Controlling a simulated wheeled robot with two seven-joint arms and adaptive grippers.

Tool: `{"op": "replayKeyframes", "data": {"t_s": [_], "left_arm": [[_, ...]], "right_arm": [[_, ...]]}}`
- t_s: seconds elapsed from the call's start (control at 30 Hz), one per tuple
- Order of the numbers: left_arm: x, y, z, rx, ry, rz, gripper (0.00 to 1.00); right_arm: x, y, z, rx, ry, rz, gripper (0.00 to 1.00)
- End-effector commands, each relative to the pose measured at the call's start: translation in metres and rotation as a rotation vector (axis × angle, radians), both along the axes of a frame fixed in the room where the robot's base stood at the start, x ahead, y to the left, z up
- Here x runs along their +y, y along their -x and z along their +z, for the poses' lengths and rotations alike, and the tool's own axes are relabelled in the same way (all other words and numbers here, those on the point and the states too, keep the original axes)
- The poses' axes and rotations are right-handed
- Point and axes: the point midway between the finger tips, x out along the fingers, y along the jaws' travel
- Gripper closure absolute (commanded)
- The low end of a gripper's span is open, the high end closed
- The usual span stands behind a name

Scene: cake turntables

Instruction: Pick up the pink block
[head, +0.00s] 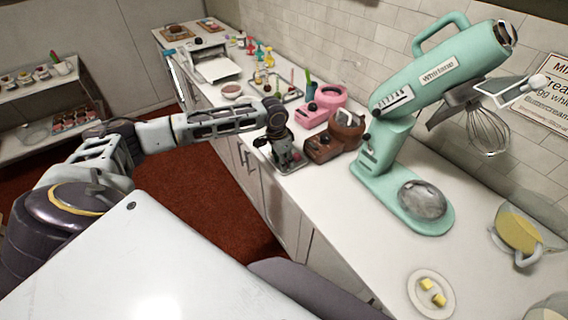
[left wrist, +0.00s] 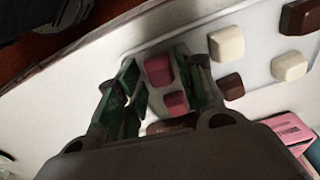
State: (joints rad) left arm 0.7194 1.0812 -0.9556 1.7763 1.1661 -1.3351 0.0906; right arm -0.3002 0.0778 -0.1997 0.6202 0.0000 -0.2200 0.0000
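In the left wrist view, a dark pink block (left wrist: 158,70) lies on a pale tray (left wrist: 150,48), between and slightly beyond the fingertips of my left gripper (left wrist: 165,80). A second, smaller pink block (left wrist: 176,104) lies nearer, also between the fingers. The green-padded fingers are apart, and I see no clear grip on either block. In the head view my left gripper (head: 286,160) points down at the counter's front edge, left of a brown machine; the blocks are too small or hidden there. My right gripper is not in view.
White blocks (left wrist: 227,44) and brown blocks (left wrist: 230,86) share the tray. The brown machine (head: 334,138) stands close right of my gripper, with a pink machine (head: 322,104) behind it. A large mint mixer (head: 400,130) stands farther right. The counter front (head: 345,225) is clear.

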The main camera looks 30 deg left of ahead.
Motion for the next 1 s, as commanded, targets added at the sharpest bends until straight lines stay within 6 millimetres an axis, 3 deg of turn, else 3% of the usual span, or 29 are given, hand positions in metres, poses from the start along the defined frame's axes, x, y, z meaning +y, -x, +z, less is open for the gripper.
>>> {"op": "replayKeyframes", "data": {"t_s": [0.47,0.7,1.0], "left_arm": [[0.0,-0.0001,-0.0013,0.0,0.0,0.001,0.62],[0.0,-0.0001,-0.0012,0.0,0.0,0.001,0.89],[0.0001,-0.0003,-0.0004,0.0,0.0,0.001,0.89]], "right_arm": [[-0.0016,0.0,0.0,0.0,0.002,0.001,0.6],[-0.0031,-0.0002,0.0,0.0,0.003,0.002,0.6],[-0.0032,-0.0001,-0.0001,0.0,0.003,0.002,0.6]]}}
